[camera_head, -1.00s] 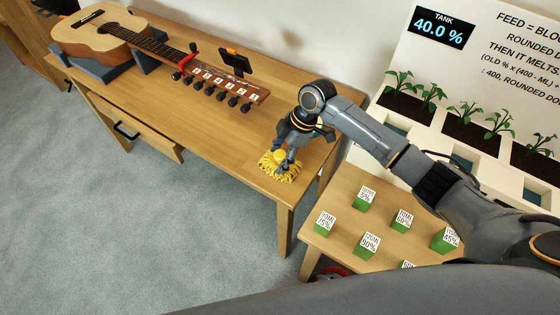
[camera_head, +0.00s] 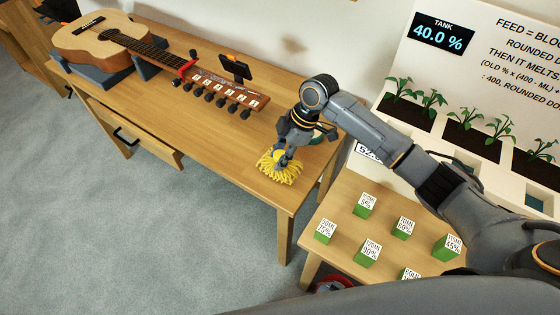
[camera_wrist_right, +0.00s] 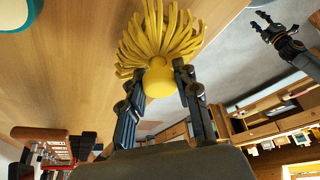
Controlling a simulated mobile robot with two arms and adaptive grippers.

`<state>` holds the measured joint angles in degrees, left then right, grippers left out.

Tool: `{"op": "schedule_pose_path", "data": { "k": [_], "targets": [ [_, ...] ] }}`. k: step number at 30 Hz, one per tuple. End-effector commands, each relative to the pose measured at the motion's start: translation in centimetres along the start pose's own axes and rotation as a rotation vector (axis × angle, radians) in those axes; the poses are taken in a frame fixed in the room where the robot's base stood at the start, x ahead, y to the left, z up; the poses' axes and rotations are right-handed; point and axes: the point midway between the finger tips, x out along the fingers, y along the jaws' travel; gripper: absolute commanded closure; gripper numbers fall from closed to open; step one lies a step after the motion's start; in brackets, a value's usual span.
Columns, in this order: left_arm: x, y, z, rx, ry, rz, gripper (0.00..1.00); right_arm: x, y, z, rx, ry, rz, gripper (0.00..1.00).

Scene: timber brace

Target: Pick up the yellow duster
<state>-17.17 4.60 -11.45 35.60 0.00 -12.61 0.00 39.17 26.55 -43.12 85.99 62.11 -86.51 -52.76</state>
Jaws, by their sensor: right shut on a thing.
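The yellow duster (camera_head: 280,168) is at the right end of the wooden table, its strands hanging down near the front edge. My right gripper (camera_head: 284,153) is above it, shut on its round yellow knob. In the right wrist view the duster's strands (camera_wrist_right: 160,40) fan out beyond the fingers, and the knob (camera_wrist_right: 158,78) sits between the two fingertips. I cannot tell how far the strands are from the tabletop. My left gripper (camera_wrist_right: 268,24) shows at the upper right of the wrist view, empty with its fingers apart; it is not in the head view.
A guitar (camera_head: 110,38) lies on the wooden table (camera_head: 190,125), its headstock (camera_head: 232,88) left of my right arm. An open drawer (camera_head: 150,150) juts from the front. A lower table (camera_head: 335,255) holds several green labelled blocks. Planters (camera_head: 462,125) stand behind it.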

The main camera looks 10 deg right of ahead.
Motion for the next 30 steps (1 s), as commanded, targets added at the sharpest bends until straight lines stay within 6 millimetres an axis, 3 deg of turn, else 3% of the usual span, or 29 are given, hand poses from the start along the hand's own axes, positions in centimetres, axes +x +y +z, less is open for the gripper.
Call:
{"op": "schedule_pose_path", "data": {
  "k": [9,15,21,30],
  "targets": [
    [0.2,0.1,-0.1,-0.001,0.001,0.001,0.6,-6.8,-4.5,-0.1,-0.003,-0.003,0.005,1.0],
    [0.7,0.1,0.0,-0.001,0.001,0.001,0.6,-9.2,-8.6,1.1,-0.001,-0.004,0.001,1.0],
    [0.9,0.1,0.0,-0.001,0.0,0.001,0.6,-11.0,-11.1,1.9,0.001,-0.002,0.001,1.0],
    [1.0,0.1,0.1,0.0,-0.001,0.001,0.6,-11.9,-12.4,2.1,0.001,-0.001,0.0,1.0]
  ]
}}
